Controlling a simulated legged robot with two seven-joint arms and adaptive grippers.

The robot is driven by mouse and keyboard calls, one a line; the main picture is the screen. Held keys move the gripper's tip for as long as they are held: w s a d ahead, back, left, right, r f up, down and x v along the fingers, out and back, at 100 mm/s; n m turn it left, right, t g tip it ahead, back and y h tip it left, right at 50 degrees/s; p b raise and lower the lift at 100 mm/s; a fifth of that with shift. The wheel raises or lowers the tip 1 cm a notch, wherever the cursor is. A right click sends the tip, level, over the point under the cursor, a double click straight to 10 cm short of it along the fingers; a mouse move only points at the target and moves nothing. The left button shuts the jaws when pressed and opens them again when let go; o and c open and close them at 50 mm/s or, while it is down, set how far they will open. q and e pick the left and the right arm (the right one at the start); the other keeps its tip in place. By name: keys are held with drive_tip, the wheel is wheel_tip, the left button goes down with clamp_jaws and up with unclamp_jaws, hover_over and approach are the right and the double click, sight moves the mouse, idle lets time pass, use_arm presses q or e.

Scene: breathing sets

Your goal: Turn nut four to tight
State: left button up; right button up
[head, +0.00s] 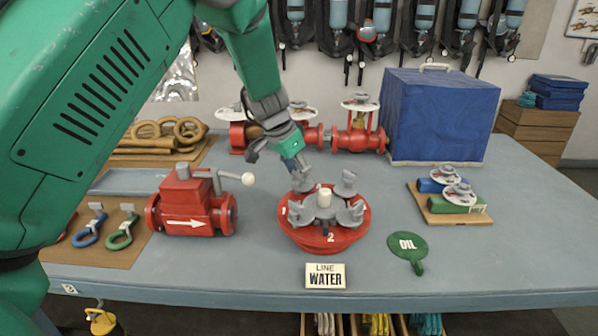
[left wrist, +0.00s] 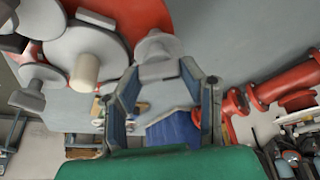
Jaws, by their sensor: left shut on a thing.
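A red round flange (head: 322,246) with a white centre post (head: 324,198) and several grey wing nuts stands mid-table. A "2" shows on its front rim; the number by the back-left nut is hidden. My left gripper (head: 299,170) reaches down from above and is shut on the back-left grey nut (head: 302,184). In the left wrist view, the fingers (left wrist: 160,70) close around that nut (left wrist: 157,48) at the edge of the red flange (left wrist: 140,14). Other nuts stand at back right (head: 347,184), front right (head: 350,216) and front left (head: 299,214). My right gripper is not in view.
A red valve (head: 187,212) with a white-knobbed lever stands left of the flange. Red piping (head: 355,140) is behind. A "LINE WATER" sign (head: 325,276) is in front, a green "OIL" tag (head: 407,247) at right. A blue box (head: 440,115) stands back right.

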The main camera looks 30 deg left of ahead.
use_arm(q)
drive_tip(key=m+h, duration=0.1)
drive_tip(key=m, duration=0.2)
drive_tip(key=shift+a, duration=0.1)
drive_tip(key=m+g+h, duration=0.1)
drive_tip(key=m, duration=0.1)
drive_tip(key=shift+r+m, duration=0.1)
drive_tip(key=shift+m, duration=0.2)
drive_tip(key=m+g+p, duration=0.1)
drive_tip(key=m, duration=0.1)
drive_tip(key=m+h, duration=0.1)
drive_tip(key=m, duration=0.2)
drive_tip(key=shift+w+a+g+p, duration=0.1)
drive_tip(key=shift+w+g+p, duration=0.05)
drive_tip(key=shift+g+p, duration=0.25)
drive_tip(key=m+g, duration=0.1)
drive_tip(key=m, duration=0.2)
drive_tip(key=m+g+p, duration=0.1)
drive_tip(key=m, duration=0.2)
drive_tip(key=o, duration=1.1)
drive_tip(key=shift+o, duration=0.2)
drive_tip(key=shift+w, duration=0.1)
drive_tip(key=shift+a, duration=0.1)
